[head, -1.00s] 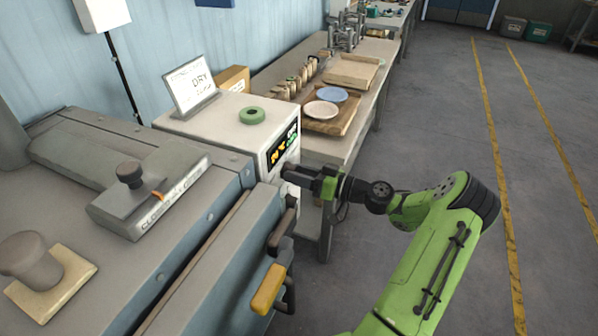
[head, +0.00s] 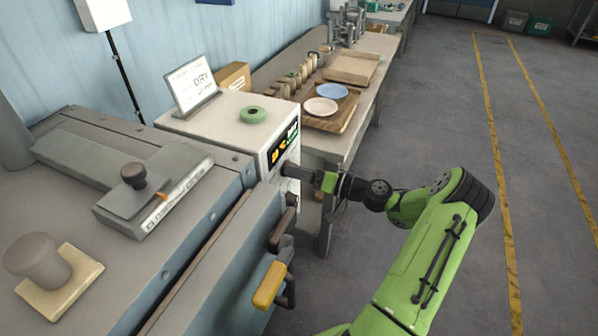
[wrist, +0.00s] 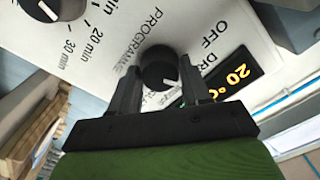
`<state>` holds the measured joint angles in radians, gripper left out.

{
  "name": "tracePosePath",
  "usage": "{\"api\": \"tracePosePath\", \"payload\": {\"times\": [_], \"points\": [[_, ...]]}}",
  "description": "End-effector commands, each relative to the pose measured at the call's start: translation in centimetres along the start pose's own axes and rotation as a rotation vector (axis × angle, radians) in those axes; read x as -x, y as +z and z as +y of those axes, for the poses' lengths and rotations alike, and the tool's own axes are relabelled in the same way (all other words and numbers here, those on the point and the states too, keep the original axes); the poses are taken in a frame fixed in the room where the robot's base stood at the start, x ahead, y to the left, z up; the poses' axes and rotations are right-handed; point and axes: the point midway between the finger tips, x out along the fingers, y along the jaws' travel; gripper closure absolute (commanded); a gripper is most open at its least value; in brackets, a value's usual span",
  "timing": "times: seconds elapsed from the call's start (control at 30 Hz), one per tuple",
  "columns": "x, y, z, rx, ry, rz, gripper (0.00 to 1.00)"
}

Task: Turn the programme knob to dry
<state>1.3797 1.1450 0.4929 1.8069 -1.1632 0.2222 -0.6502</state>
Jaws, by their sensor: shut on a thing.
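The programme knob (wrist: 159,68) is black and round with a white pointer line, on the white control panel in the wrist view. Its pointer slants toward the lower right of that picture. The labels OFF and a partly hidden DR show to its right; I cannot tell exactly which mark it meets. My gripper (wrist: 158,84) is shut on the knob, one finger on each side. In the head view, my gripper (head: 290,172) reaches the front of the white control box (head: 225,125) from the right, and the knob is hidden.
A display (wrist: 238,74) glows orange with 20 °C beside the knob. A second knob with minute marks (wrist: 45,8) is near. A sign reading DRY (head: 195,88) and a green ring (head: 253,115) sit on the box. A yellow handle (head: 270,285) sticks out below my gripper.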

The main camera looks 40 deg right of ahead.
Motion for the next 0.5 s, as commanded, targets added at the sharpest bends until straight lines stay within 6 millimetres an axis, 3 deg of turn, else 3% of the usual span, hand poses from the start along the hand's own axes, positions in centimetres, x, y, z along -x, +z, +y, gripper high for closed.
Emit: {"api": "tracePosePath", "payload": {"times": [0.13,0.17,0.3,0.5], "points": [[0.02,0.0,0.02,0.001,0.001,0.001,0.83],[0.03,-0.01,0.03,0.001,0.001,0.001,0.5],[0.02,0.0,0.02,0.001,0.001,0.001,0.28],[0.01,0.0,0.01,0.001,0.0,0.001,0.28]]}}
